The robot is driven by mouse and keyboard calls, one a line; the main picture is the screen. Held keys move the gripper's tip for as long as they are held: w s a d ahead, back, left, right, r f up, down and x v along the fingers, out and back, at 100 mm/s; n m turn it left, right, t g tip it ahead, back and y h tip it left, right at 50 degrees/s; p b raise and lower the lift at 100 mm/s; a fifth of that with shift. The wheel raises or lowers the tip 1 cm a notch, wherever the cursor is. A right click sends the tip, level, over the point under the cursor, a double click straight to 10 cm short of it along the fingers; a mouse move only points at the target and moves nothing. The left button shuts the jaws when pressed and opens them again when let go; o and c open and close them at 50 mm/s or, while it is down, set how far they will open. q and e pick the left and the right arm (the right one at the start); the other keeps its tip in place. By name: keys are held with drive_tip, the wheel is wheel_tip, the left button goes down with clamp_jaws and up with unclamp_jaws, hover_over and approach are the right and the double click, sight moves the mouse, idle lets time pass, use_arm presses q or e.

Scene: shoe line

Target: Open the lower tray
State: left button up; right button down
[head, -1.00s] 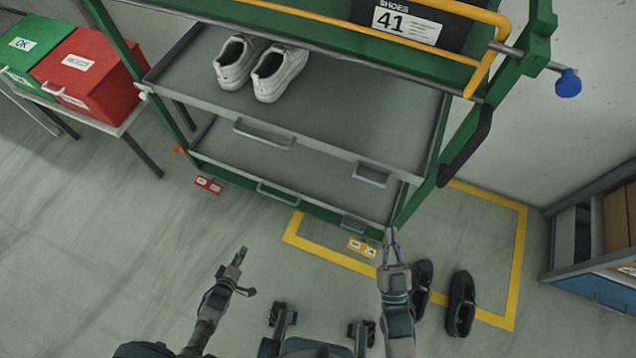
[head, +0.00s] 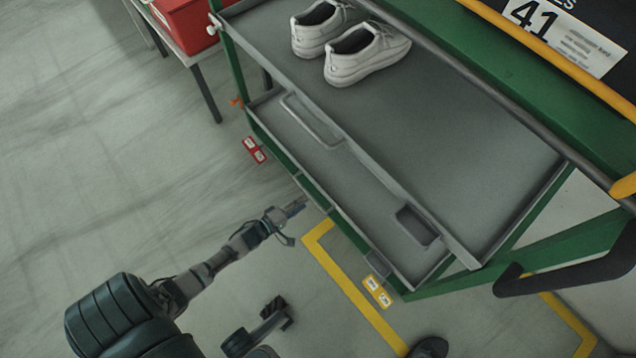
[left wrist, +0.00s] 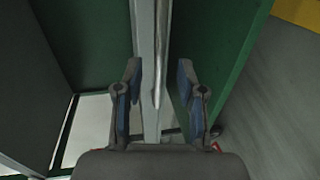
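The lower tray (head: 285,135) is a grey shelf tray under the shoe tray of the green rack. It looks pushed in, and the upper tray hides much of it. My left gripper (head: 298,205) is at its front edge, near the front handle, which is hard to make out in the head view. In the left wrist view my left gripper (left wrist: 158,82) is open, with a thin metal bar (left wrist: 161,50), apparently the handle, running between its fingers. No clear contact shows.
The upper tray (head: 440,130) holds white shoes (head: 365,55) and has its own handle (head: 312,120). A black grab handle (head: 565,275) juts from the rack at right. A red box (head: 185,22) stands on a table at upper left. The floor at left is clear.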

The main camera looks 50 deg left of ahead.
sight(311, 196)
use_arm(q)
drive_tip(key=b+x, duration=0.1)
drive_tip(key=x, duration=0.4)
drive_tip(key=shift+w+a+f+b, duration=0.15)
drive_tip(key=shift+a+f+b, duration=0.05)
drive_tip(key=shift+b, duration=0.15)
drive_tip(key=shift+d+r, duration=0.1)
drive_tip(key=shift+d, duration=0.1)
clamp_jaws()
